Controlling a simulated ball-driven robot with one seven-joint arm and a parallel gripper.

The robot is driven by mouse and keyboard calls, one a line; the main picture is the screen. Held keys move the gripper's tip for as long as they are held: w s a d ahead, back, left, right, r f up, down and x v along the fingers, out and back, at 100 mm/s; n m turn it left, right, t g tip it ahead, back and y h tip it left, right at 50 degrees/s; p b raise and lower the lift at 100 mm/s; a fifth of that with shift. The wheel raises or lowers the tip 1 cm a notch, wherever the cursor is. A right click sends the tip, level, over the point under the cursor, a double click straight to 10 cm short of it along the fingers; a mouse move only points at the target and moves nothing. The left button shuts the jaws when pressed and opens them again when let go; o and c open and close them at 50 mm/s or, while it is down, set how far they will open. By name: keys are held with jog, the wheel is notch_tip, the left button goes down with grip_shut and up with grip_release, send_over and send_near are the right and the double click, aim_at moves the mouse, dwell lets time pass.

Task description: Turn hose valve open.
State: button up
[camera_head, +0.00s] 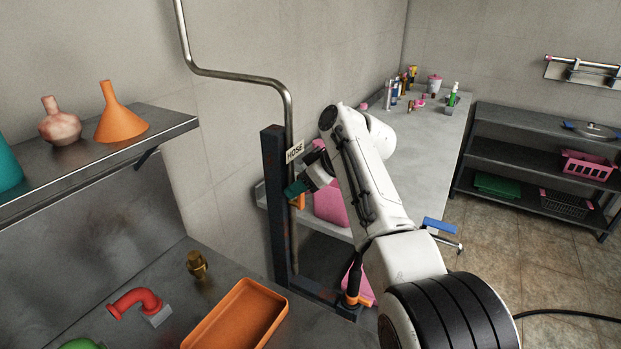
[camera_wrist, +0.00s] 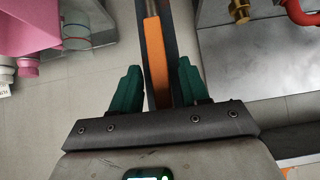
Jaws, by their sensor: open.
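The hose valve's orange lever (camera_head: 300,201) shows below a white HOSE sign (camera_head: 294,152) on a dark upright post (camera_head: 274,200) with a metal pipe. It is mostly hidden behind my gripper (camera_head: 296,188) in the head view. In the wrist view the orange lever (camera_wrist: 155,60) runs lengthwise between the two teal fingers of my gripper (camera_wrist: 157,82). The fingers are apart, with a gap on each side of the lever. How deep the lever sits between them is hard to tell. The valve body is hidden.
A grey shelf (camera_head: 170,128) holds an orange funnel (camera_head: 121,118) and a pink flask. An orange tray (camera_head: 240,312), a brass fitting (camera_head: 197,264) and a red pipe elbow (camera_head: 138,300) are on the bench below. A pink container (camera_head: 330,207) stands behind the post.

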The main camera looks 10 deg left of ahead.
jog(key=v, duration=1)
jog(key=shift+d+r+b, duration=0.2)
jog(key=shift+d+b, duration=0.05)
jog(key=shift+b, duration=0.2)
jog(key=s+d+f+m+t+h, duration=0.1)
jog(key=s+d+f+m+h, duration=0.15)
jog(key=s+d+f, duration=0.4)
jog(key=s+d+f+m+h, duration=0.1)
jog(key=s+d+f+m, duration=0.2)
jog(key=d+f, duration=0.55)
jog(key=s+d+f+m+t+h, duration=0.15)
jog(key=s+d+f, duration=0.35)
jog(key=f, duration=0.5)
jog(key=s+d+f+m+h, duration=0.2)
jog(key=s+d+m, duration=0.3)
jog(key=s, duration=0.7)
jog(key=s+d+f+m+h, duration=0.2)
jog(key=s+d, duration=0.5)
jog(key=s, duration=0.6)
jog(key=s+d+f+g, duration=0.1)
jog(key=s+f+g, duration=0.3)
jog(key=s, duration=0.6)
jog(key=shift+f, duration=0.9)
jog(key=shift+d+g, duration=0.1)
jog(key=shift+g, duration=0.15)
